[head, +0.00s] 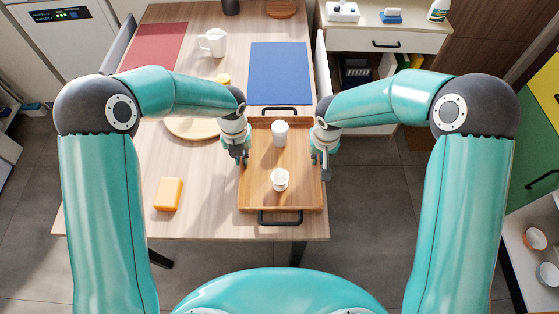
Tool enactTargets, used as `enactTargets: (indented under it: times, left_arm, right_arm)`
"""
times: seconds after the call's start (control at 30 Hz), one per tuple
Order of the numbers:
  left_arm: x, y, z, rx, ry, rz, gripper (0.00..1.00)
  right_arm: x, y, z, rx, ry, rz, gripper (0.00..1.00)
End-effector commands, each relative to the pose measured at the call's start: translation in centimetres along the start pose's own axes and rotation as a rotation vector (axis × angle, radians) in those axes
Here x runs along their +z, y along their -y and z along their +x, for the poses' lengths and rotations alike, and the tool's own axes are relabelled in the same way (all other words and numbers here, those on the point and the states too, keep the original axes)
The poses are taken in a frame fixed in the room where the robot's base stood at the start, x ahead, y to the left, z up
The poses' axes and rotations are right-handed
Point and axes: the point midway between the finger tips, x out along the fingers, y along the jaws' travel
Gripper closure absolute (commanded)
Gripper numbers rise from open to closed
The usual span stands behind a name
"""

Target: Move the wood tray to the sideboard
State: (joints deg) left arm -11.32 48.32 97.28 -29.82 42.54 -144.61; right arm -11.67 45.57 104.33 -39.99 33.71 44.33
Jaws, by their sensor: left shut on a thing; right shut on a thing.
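The wood tray (252,197) is at the right edge of the wooden table, with a black handle at its far and near ends. A white cup (280,133) and a second white cup (280,180) stand upright on it. My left gripper (242,160) is shut on the tray's left wall. My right gripper (322,168) is shut on its right wall. I cannot tell whether the tray touches the table. A white drawer unit (350,40), apparently the sideboard, stands at the back right.
On the table (215,215) are an orange block (168,194), a round wooden plate (190,130) partly behind my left arm, a blue mat (279,73), a red mat (155,46) and a white mug (213,42).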

Motion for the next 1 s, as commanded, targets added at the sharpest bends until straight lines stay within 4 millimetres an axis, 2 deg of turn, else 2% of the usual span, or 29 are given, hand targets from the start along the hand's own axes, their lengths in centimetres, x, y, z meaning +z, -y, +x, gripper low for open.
enactTargets:
  times: [0.37, 0.8, 1.0]
  left_arm:
    - [0.1, 0.1, -0.4, -0.001, 0.002, 0.0, 1.0]
    - [0.1, 0.1, -4.1, -0.001, 0.002, 0.001, 1.0]
    - [0.1, 0.1, -5.1, -0.001, 0.002, 0.001, 1.0]
  right_arm:
    - [-0.1, 0.0, -0.4, 0.0, -0.002, 0.001, 1.0]
    - [-0.5, -0.1, -4.0, 0.0, -0.001, 0.001, 1.0]
    - [-0.6, -0.1, -5.0, 0.0, -0.001, 0.001, 1.0]
